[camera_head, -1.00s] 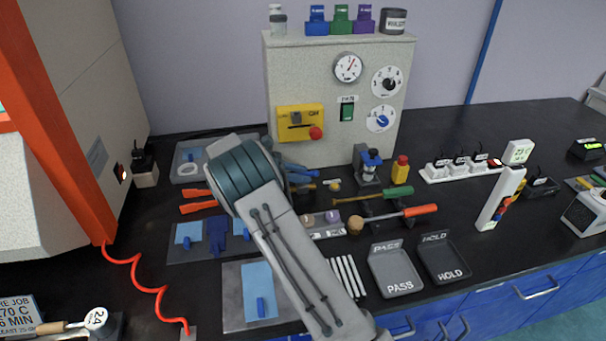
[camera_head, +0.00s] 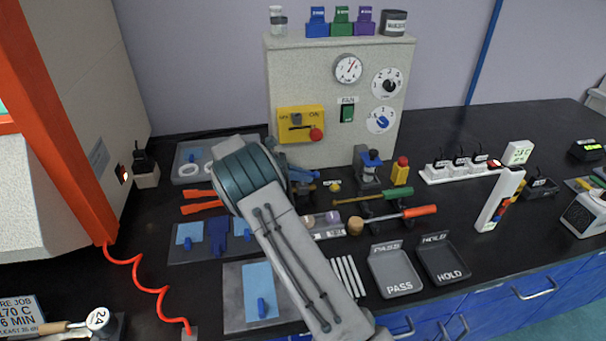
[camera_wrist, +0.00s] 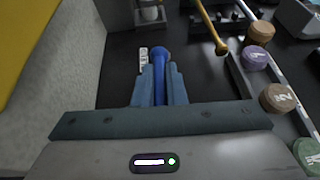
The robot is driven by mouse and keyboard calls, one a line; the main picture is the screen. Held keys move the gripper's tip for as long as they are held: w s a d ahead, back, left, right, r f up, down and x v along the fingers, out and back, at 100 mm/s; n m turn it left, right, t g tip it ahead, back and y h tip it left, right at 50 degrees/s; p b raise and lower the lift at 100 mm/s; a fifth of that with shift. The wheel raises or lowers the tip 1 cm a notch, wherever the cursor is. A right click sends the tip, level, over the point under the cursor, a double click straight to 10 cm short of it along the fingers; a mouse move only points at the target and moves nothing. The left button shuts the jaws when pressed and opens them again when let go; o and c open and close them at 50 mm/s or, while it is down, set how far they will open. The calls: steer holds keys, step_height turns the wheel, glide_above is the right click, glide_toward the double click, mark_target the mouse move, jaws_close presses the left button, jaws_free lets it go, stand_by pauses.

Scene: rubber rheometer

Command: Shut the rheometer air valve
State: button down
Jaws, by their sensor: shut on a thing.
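A yellow OFF/ON plate (camera_head: 300,134) is on the front of the grey rheometer cabinet. It bears a dark lever whose red knob (camera_head: 316,134) lies at the right, below ON. I take this to be the air valve. My gripper (camera_head: 304,173) is low in front of the cabinet, below and apart from the red knob. In the wrist view my gripper (camera_wrist: 160,82) is shut on a blue rod (camera_wrist: 161,58) with a rounded far end. The yellow plate shows at the upper left there (camera_wrist: 22,35). My arm hides part of the bench.
The cabinet (camera_head: 337,75) also carries a gauge, dials and a green switch. A small grey stand (camera_head: 366,168), a yellow block with a red top (camera_head: 400,171) and tools (camera_head: 405,213) lie right of my gripper. The PASS tray (camera_head: 396,273) and HOLD tray (camera_head: 444,258) are nearer.

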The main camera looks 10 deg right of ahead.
steer(key=shift+f+m+g+y+p, duration=0.15)
steer(key=shift+m+g+y+p, duration=0.4)
steer(key=shift+m+g, duration=1.35)
steer(key=shift+g, duration=0.3)
steer(key=c, duration=1.5)
jaws_free()
steer(key=shift+d, duration=0.1)
